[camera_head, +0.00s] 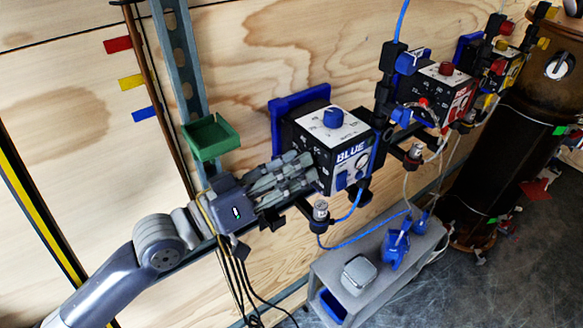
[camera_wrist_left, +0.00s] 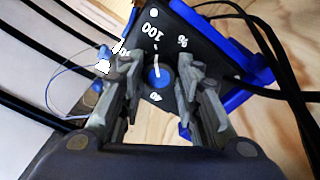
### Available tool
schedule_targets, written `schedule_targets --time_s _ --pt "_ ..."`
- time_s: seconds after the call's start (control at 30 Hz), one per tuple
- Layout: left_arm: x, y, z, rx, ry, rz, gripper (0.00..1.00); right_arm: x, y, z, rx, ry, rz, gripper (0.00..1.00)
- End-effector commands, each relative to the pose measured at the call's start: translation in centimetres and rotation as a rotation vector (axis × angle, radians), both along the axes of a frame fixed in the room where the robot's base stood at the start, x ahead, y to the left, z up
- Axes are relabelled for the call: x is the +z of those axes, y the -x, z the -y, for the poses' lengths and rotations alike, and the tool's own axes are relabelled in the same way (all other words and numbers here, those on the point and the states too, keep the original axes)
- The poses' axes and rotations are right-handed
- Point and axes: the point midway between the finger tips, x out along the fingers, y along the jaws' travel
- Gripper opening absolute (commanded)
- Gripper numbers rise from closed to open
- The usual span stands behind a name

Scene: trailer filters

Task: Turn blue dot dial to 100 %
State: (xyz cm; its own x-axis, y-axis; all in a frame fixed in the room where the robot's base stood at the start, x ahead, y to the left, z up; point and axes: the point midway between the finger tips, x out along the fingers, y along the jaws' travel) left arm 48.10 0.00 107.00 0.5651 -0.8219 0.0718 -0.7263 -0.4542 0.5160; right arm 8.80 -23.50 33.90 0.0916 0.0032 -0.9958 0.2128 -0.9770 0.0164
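The control box marked BLUE (camera_head: 345,158) is mounted on the wooden wall, with a blue knob (camera_head: 333,117) on its white upper face. My left gripper (camera_head: 312,168) is at the box's left side. In the left wrist view, a round blue dial (camera_wrist_left: 160,77) sits on a dark panel (camera_wrist_left: 188,38) with white markings including "100", "%" and "40". A white line runs between the dial and "100"; I cannot tell whether it is a pointer. My left gripper's fingers (camera_wrist_left: 160,75) are apart, one on each side of the dial; contact is unclear. My right gripper is not in view.
A green tray (camera_head: 210,138) is on the wall just above my left gripper. A blue plate (camera_head: 287,107) is behind the box. A red-knobbed box (camera_head: 447,85) stands farther right. A grey cart (camera_head: 330,268) and a blue hose (camera_head: 352,212) are below.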

Motion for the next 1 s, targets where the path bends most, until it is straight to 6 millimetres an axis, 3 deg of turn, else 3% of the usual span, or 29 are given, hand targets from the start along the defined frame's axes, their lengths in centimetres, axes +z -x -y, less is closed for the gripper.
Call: schedule_targets --time_s 0.07,0.63,0.77,1.0 --pt "-0.3 0.0 0.0 -0.001 -0.004 -0.006 0.50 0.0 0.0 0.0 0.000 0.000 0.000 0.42" --pt "0.1 0.0 0.0 0.001 0.032 -0.040 0.50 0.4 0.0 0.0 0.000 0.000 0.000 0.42" --pt "0.4 0.0 0.1 0.001 0.115 -0.151 0.50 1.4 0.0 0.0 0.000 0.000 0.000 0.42" --pt "0.7 0.1 0.1 0.003 0.364 -0.493 0.50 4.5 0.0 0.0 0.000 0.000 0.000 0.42"
